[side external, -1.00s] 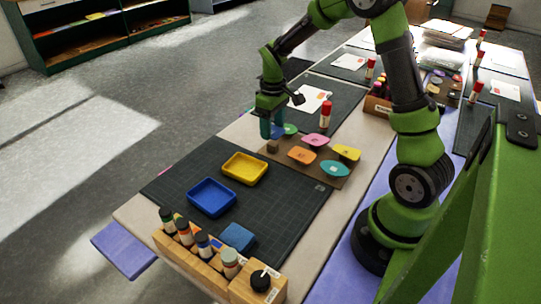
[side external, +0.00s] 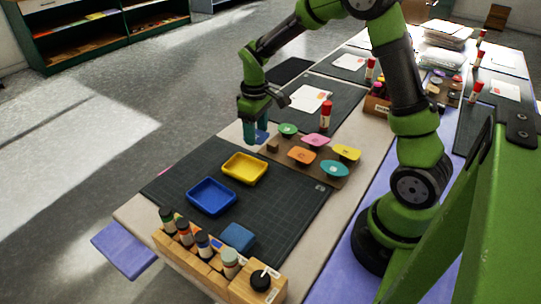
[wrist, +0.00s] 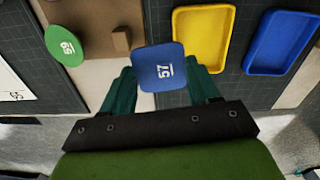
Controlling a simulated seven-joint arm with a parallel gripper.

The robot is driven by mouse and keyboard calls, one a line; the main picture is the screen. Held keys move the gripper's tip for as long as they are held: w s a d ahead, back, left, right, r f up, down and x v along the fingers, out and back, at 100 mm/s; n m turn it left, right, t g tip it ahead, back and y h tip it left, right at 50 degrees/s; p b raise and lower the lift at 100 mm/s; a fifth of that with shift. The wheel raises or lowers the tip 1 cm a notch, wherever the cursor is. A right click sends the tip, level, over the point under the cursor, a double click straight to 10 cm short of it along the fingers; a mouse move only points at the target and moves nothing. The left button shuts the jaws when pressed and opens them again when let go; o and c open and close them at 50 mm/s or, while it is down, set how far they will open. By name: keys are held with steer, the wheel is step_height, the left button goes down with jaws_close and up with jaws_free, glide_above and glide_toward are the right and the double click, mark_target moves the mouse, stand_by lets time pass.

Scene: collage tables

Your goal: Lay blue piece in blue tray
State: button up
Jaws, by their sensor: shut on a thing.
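In the side view the blue piece (side external: 262,137) shows partly behind a finger, held above the table near the left end of the brown board. The blue tray (side external: 211,197) lies empty on the dark cutting mat, nearer the camera than the gripper. It also shows at the right of the wrist view (wrist: 280,43).
An empty yellow tray (side external: 244,168) lies between my gripper and the blue tray. A brown board (side external: 316,168) holds several coloured pieces. A blue block (side external: 237,237) and a wooden rack of bottles (side external: 190,258) stand at the front. The dark mat (side external: 285,210) is otherwise mostly clear.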

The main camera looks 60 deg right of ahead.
steer(key=a+r+m, duration=0.1)
steer(key=a+m, duration=0.2)
steer(key=a, duration=1.6)
steer(key=shift+n, duration=0.3)
steer(key=shift+w+f, duration=0.1)
steer(key=shift+f, duration=1.95)
steer(key=shift+f, duration=0.6)
steer(key=shift+f, duration=0.3)
steer(key=o, duration=0.8)
steer(key=shift+o, duration=0.2)
